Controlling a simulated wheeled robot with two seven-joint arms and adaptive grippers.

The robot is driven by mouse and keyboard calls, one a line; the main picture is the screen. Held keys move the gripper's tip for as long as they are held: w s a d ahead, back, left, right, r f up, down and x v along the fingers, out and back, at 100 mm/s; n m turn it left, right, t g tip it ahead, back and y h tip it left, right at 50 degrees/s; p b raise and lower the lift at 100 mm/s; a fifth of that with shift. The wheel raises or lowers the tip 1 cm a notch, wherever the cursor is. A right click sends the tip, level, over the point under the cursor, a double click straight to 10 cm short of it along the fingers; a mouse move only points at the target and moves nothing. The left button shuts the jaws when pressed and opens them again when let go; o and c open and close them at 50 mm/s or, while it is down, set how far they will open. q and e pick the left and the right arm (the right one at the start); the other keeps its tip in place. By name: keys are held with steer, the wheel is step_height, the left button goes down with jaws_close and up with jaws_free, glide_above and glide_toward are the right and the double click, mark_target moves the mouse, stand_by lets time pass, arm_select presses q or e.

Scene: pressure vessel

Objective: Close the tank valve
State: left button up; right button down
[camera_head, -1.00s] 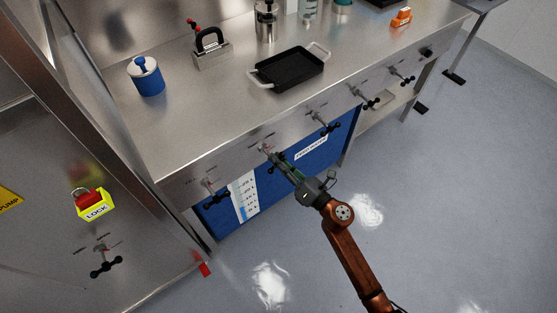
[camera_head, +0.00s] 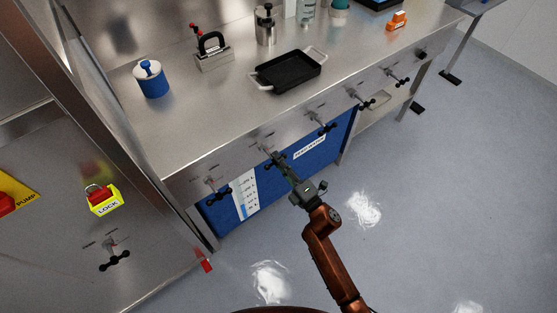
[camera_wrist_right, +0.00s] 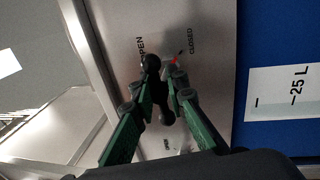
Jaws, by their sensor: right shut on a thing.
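My right gripper (camera_head: 275,157) is at a valve on the front panel of the steel bench, second from the left in the row. In the right wrist view my right gripper (camera_wrist_right: 168,92) is shut on the black valve handle (camera_wrist_right: 151,64), whose lower part is partly hidden between the fingers. A red pointer (camera_wrist_right: 178,62) beside the handle lies close to the word CLOSED, with OPEN on the other side. A blue tank (camera_head: 285,172) with a litre scale (camera_head: 245,195) stands under the bench. My left gripper is not in view.
Other valves line the panel, one to the left (camera_head: 217,190) and several to the right. A black tray (camera_head: 288,72) sits on the bench.

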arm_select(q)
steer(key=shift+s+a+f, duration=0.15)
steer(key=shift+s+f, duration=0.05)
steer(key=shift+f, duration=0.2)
arm_select(e)
steer(key=shift+a+r+m, duration=0.15)
steer(key=shift+r+m, duration=0.25)
steer(key=shift+r, duration=0.05)
steer(key=c, duration=2.1)
jaws_free()
steer(key=shift+o, duration=0.4)
steer(key=shift+f, duration=0.1)
steer(key=shift+f, duration=0.15)
steer(key=shift+d, duration=0.2)
steer(key=v, duration=1.2)
